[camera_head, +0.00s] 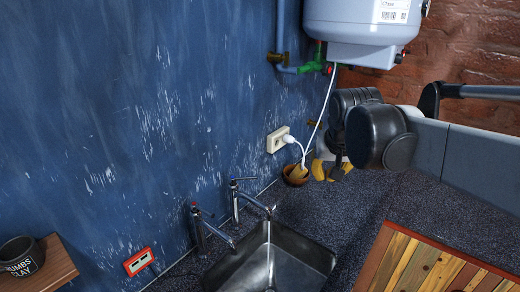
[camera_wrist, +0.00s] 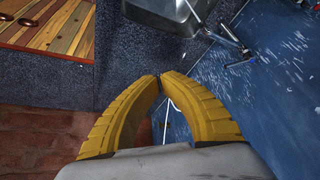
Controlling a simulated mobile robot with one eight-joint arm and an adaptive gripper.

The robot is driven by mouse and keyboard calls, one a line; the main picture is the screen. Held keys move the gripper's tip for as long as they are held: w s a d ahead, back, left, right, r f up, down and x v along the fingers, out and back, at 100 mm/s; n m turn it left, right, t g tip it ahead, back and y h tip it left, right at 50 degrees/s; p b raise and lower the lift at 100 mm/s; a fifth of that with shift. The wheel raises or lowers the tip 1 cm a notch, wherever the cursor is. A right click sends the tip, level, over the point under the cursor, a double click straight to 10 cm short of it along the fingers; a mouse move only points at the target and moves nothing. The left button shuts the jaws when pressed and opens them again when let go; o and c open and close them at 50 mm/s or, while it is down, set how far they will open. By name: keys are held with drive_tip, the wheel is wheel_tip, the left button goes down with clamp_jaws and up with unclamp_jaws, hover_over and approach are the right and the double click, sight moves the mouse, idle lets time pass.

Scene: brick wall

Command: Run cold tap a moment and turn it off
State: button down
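Two chrome taps stand on the counter along the blue wall. The tap with a blue mark (camera_head: 236,200) is nearer my gripper; the one with a red mark (camera_head: 200,232) is further left. A thin pale stream falls from the blue-marked tap's spout into the metal sink (camera_head: 312,256). In the wrist view the blue-marked tap (camera_wrist: 234,48) is at upper right and the sink (camera_wrist: 150,22) at top. My gripper (camera_head: 328,172) is right of the taps, apart from both. Its yellow fingertips (camera_wrist: 160,77) meet with nothing seen held between them.
A white boiler (camera_head: 360,28) hangs above. A striped wooden board (camera_head: 425,265) lies right of the sink. A black mug (camera_head: 20,258) is at far left.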

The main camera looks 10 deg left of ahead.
drive_tip(key=w+a+r+p, duration=0.2)
drive_tip(key=w+a+p, duration=0.4)
drive_tip(key=w+a, duration=0.45)
drive_tip(key=w+a+f+g+p, duration=0.2)
drive_tip(key=w+a+f+p, duration=0.25)
drive_tip(key=w+a, duration=0.45)
drive_tip(key=s+a+x, duration=0.1)
drive_tip(key=x, duration=0.9)
drive_tip(key=s, duration=0.2)
drive_tip(key=s+f+p, duration=0.1)
drive_tip(key=shift+s+a, duration=0.1)
drive_tip(key=shift+s, duration=0.3)
